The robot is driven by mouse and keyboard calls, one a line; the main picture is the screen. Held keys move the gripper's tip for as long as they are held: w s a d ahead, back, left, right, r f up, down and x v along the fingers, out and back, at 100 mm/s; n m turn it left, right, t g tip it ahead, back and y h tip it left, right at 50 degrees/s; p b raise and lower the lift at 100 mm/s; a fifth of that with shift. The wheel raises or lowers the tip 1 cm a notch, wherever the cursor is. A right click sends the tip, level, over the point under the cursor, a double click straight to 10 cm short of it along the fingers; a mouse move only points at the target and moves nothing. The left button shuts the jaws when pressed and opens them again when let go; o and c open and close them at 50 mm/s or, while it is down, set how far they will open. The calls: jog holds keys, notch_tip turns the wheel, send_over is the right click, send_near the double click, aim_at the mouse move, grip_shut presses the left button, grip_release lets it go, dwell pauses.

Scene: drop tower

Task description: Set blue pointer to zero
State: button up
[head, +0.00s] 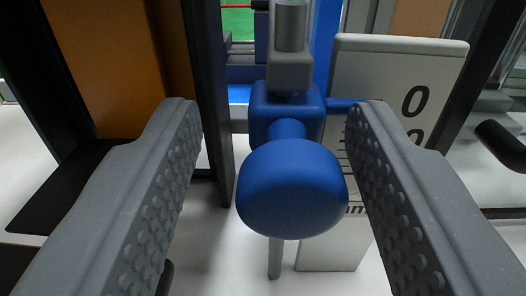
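The blue pointer slider (288,108) sits on a vertical grey rod, with a round blue knob (292,190) facing me. A thin blue pointer arm (340,104) reaches from the slider to the right toward a white scale plate (400,60). The plate shows a large "0", part of another digit and "mm" lower down. My gripper (270,115) is open, with one grey studded finger on each side of the knob. The right finger hides part of the scale and the pointer's tip. The knob appears between the fingers, with a visible gap on the left; contact on the right cannot be told.
A grey block (290,70) sits on the rod just above the slider. A dark upright post (214,100) stands left of the knob, with an orange-brown panel (105,65) beyond it. A black knob (500,146) juts in at the far right. White floor shows below.

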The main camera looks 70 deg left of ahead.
jog(key=shift+w, duration=0.15)
jog(key=shift+d, duration=0.6)
jog(key=p+v, duration=0.2)
jog(key=v, duration=1)
jog(key=shift+s+d, duration=0.2)
jog(key=shift+s, duration=0.2)
